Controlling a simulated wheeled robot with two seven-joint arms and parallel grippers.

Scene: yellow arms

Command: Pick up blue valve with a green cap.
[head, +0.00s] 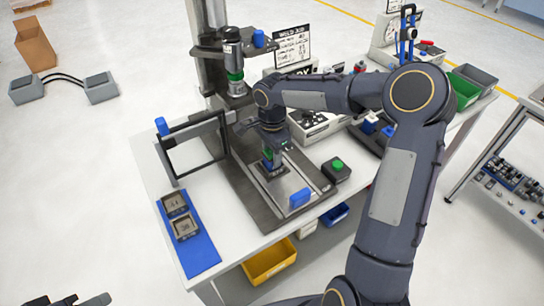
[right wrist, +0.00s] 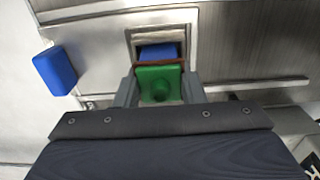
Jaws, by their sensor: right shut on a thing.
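The blue valve with a green cap stands in a square metal recess of the fixture plate. In the right wrist view its green cap (right wrist: 160,84) is between my fingers, and its blue body (right wrist: 158,52) shows behind, inside the recess. In the head view the valve (head: 267,154) is mostly hidden by my gripper. My right gripper (head: 272,160) points down over the plate and is shut on the valve; it also shows in the right wrist view (right wrist: 160,92). A dark part of my left gripper (head: 75,300) shows at the bottom left edge; its jaws are not clear.
A press column (head: 215,90) with a green-ringed head stands behind the plate. A black frame (head: 197,145) stands to the left, and a blue tray (head: 199,255) lies at front left. A blue block (head: 300,197) and a green button box (head: 337,168) sit to the right.

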